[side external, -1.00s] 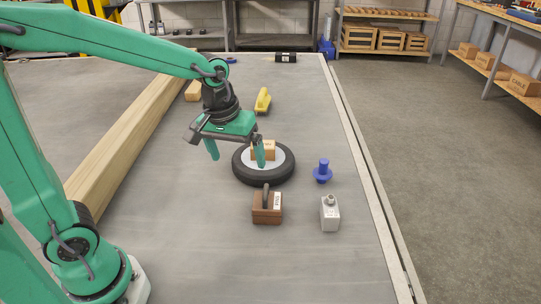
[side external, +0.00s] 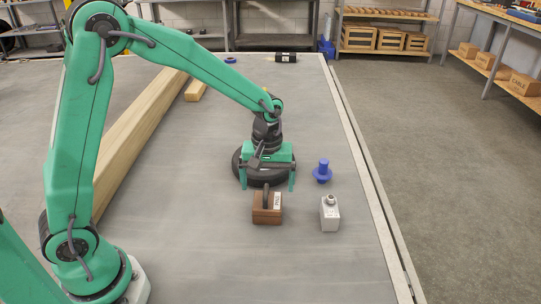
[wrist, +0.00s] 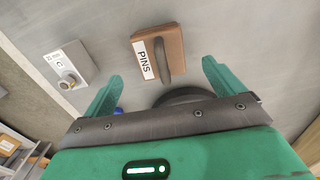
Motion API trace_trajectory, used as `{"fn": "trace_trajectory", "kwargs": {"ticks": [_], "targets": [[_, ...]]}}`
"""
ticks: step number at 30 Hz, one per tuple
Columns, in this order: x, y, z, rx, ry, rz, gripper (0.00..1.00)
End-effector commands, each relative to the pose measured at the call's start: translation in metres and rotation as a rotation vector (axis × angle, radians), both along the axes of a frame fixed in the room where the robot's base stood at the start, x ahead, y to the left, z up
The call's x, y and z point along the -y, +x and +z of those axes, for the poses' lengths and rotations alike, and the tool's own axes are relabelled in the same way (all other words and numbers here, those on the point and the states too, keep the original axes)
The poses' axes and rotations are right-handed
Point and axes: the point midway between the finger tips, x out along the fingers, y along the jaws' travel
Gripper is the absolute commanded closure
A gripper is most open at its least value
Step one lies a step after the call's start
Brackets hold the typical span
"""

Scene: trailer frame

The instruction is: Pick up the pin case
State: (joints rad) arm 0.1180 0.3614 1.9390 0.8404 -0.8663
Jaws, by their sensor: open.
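The pin case (side external: 261,216) is a small brown wooden box with a dark arched handle and a white label. It stands upright on the grey deck, just in front of the tyre in the side view. In the wrist view the pin case (wrist: 172,45) shows its label reading PINS and lies beyond the fingertips. My gripper (side external: 268,187) is open and empty, pointing down over the near part of the tyre, behind the case. Its two fingers (wrist: 162,71) are spread wider than the case in the wrist view. The case is apart from both fingers.
The black tyre (side external: 238,168) is partly hidden by my gripper. A blue flanged part (side external: 322,173) and a grey metal box (side external: 330,216) stand to the right. A wooden beam (side external: 130,140) runs along the left. The deck in front of the case is clear.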

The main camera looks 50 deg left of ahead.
Motion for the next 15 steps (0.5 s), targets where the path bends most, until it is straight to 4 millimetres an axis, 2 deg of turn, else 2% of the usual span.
{"fn": "trace_trajectory", "kwargs": {"ticks": [9,15], "targets": [[0.0,-0.001,-0.023,-0.001,0.0,-0.001,0.06],[0.0,-0.001,-0.025,-0.001,0.0,-0.001,0.06]]}}
